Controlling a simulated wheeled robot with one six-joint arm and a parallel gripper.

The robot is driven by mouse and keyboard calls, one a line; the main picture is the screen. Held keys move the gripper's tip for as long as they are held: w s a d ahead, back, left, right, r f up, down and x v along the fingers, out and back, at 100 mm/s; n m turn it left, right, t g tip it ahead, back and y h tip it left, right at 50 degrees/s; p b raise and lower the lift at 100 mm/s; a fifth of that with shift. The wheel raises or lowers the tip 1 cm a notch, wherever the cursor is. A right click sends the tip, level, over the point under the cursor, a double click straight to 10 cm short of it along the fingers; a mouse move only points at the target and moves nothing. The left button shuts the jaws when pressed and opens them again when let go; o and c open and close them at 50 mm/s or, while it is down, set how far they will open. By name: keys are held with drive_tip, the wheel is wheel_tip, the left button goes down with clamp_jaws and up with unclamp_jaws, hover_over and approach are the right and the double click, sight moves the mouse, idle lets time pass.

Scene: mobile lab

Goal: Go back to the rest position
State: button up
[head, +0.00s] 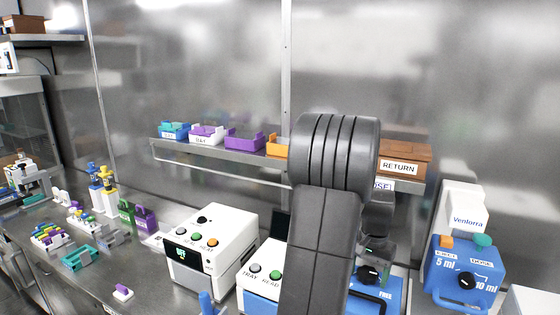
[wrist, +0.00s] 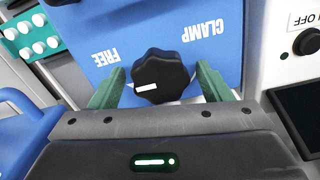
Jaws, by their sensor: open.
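My gripper (wrist: 160,84) is open, with its two green fingers on either side of a black knob (wrist: 160,74) in the wrist view. Gaps show between the fingers and the knob, and nothing is held. The knob sits on a blue panel (wrist: 110,30) marked FREE and CLAMP. In the head view my gripper (head: 376,246) hangs just above the same blue device (head: 388,295); my dark arm hides much of it. I cannot tell whether the fingertips are level with the knob or above it.
A white device (head: 211,245) with buttons and a white-and-blue device (head: 262,272) stand left of my arm. A blue dispenser (head: 463,270) stands to the right. A shelf (head: 225,158) with coloured bins and a brown RETURN box (head: 404,155) runs behind my arm.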

drive_tip(key=shift+m, duration=0.7)
drive_tip(key=shift+r, duration=0.1)
